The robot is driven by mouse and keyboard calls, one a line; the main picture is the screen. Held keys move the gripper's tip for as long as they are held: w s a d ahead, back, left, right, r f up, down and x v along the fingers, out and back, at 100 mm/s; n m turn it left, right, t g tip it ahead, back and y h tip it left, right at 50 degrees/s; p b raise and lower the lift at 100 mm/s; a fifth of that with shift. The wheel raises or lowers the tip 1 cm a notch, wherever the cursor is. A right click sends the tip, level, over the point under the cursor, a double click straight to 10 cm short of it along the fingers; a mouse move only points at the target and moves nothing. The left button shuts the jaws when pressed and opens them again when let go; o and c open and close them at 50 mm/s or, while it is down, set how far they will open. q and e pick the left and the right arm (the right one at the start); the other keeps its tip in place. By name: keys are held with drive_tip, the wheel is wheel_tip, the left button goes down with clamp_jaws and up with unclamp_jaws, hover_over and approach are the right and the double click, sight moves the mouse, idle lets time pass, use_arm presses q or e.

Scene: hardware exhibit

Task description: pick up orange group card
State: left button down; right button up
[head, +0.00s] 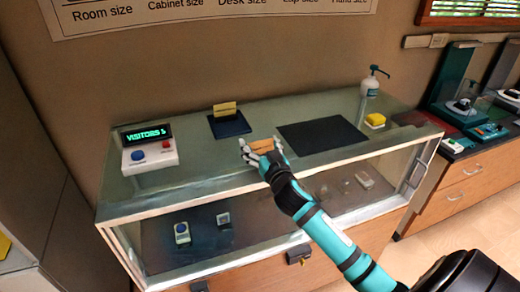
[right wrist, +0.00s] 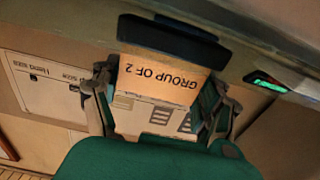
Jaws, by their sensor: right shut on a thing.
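The orange group card (head: 262,146) is between the fingers of my right gripper (head: 262,150), just above the glass top of the display case in the head view. In the right wrist view the card (right wrist: 165,75) reads "GROUP OF 2" upside down. My right gripper (right wrist: 160,100) is shut on it, with a finger at each side. A dark blue block or holder (right wrist: 170,38) shows just beyond the card's edge; I cannot tell whether they touch. My left gripper is not in view.
More exhibits stand on the wooden cabinet (head: 460,190) at right.

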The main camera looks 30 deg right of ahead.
drive_tip(key=shift+r, duration=0.7)
wheel_tip(320, 180, up, 2)
drive_tip(key=shift+s+b, duration=0.15)
drive_tip(key=shift+b, duration=0.3)
drive_tip(key=shift+d+r+b+v, duration=0.3)
drive_tip(key=shift+r+b+v, duration=0.45)
drive_tip(key=shift+v, duration=7.1)
drive_tip(key=a+f+n+y, duration=0.15)
drive_tip(key=a+f, duration=0.25)
drive_tip(key=a, duration=0.4)
drive_tip(key=a+f+n+y, duration=0.1)
drive_tip(key=a+f+y, duration=0.25)
drive_tip(key=a, duration=0.45)
drive_tip(key=d+r+m+h, duration=0.1)
drive_tip(key=d+r+h, duration=0.1)
drive_tip(key=d, duration=0.6)
drive_tip(key=d+r+m+h, duration=0.1)
drive_tip(key=d+r+h, duration=0.2)
drive_tip(key=d+r, duration=0.2)
drive_tip(key=d, duration=0.3)
drive_tip(key=shift+r, duration=0.25)
drive_tip(key=shift+m, duration=0.25)
